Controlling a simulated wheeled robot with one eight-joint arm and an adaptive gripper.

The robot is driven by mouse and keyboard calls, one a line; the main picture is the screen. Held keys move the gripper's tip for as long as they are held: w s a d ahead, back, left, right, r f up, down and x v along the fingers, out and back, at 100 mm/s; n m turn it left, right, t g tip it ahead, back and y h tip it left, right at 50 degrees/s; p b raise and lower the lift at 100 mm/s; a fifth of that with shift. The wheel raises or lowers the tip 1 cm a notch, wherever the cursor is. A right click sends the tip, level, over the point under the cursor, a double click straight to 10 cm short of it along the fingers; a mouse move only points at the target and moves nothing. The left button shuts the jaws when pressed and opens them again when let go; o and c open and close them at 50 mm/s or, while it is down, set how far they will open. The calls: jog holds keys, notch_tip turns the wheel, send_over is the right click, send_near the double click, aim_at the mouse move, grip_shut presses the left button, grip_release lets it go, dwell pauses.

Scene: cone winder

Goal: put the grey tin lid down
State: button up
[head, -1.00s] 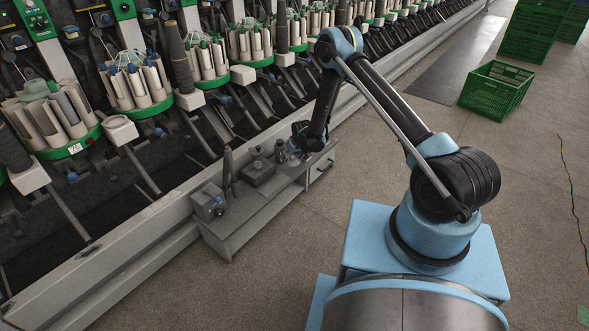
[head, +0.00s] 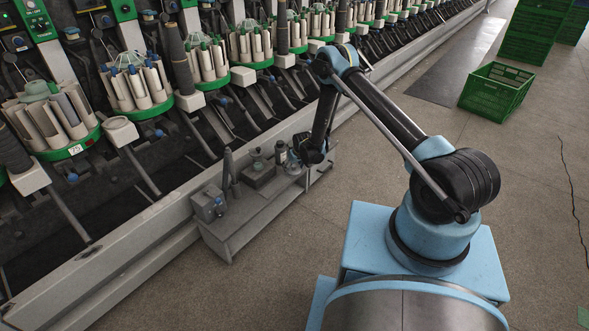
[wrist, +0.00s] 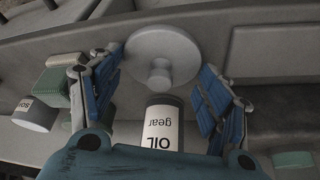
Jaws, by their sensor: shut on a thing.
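The grey tin lid (wrist: 162,55) is round with a short knob in its middle. In the wrist view it sits between the blue-padded fingertips of my gripper (wrist: 163,64), which is shut on it at the rim. In the head view my gripper (head: 294,161) is over the right part of the grey bench (head: 245,232), and the lid is small and hard to make out there. The wrist view does not clearly show whether the lid touches the surface below.
A dark tin labelled "OIL gear" (wrist: 165,125) is close to the lid, between the fingers. Another labelled tin (wrist: 35,114) and a green ribbed object (wrist: 55,84) are at left. A grey box (head: 209,203) stands on the bench's left end. The winder runs behind.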

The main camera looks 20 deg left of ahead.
jog(key=o, duration=1)
jog(key=v, duration=1.2)
jog(key=shift+r, duration=0.1)
